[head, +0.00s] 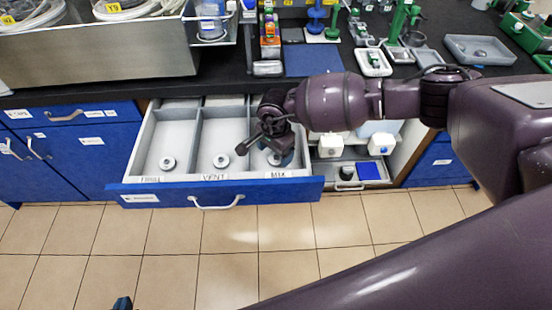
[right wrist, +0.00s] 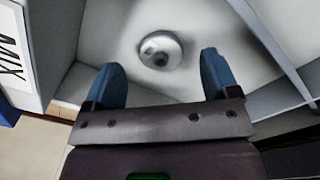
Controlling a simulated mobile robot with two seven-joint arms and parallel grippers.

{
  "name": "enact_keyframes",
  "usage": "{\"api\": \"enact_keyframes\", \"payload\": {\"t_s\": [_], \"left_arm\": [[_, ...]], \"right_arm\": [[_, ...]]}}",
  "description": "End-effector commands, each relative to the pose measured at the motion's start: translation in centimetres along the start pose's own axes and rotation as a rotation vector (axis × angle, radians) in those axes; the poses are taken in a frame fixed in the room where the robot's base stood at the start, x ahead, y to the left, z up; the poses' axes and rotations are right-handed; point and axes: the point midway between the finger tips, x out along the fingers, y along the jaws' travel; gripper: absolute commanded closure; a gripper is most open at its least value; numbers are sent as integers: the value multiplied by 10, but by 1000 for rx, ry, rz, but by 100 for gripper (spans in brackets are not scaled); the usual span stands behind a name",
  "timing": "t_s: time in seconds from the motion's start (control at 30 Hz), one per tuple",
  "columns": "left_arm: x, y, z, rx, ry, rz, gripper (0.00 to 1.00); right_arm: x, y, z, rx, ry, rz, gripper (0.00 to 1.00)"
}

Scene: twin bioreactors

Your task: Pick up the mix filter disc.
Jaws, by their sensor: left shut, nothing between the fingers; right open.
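The mix filter disc (right wrist: 160,50) is a small pale round piece with a dark centre, lying on the floor of the drawer compartment marked MIX. In the head view my right gripper (head: 278,150) is over this compartment and partly hides the disc (head: 274,160). In the right wrist view my right gripper (right wrist: 161,72) is open, its two blue fingers to either side of the disc's line. The disc shows just beyond the fingertips, apart from both. Only a small tip of my left gripper (head: 122,303) shows at the bottom edge of the head view, shut and empty.
The open blue drawer (head: 165,195) has several compartments. Similar discs lie in the left compartment (head: 167,163) and the VENT one (head: 221,161). Compartment walls stand close around my right gripper. The bench (head: 130,90) above is crowded; the tiled floor in front is clear.

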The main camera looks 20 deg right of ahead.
Motion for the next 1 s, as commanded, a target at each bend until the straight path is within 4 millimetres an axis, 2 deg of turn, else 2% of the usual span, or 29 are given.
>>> {"api": "enact_keyframes", "payload": {"t_s": [0.03,0.17,0.43,0.77,0.8,1.0], "left_arm": [[1,0,3,0,-4,0,100],[2,1,6,0,-11,1,100],[2,1,-2,1,4,2,100],[4,1,-5,2,13,3,100],[5,1,-5,2,11,3,100],[5,1,-1,2,4,3,100]], "right_arm": [[11,1,2,1,-3,4,19],[27,1,1,0,-2,4,19],[28,0,1,0,0,0,19],[28,0,1,0,-1,1,70],[28,0,1,0,-1,1,72],[28,0,1,0,-1,1,72]]}}
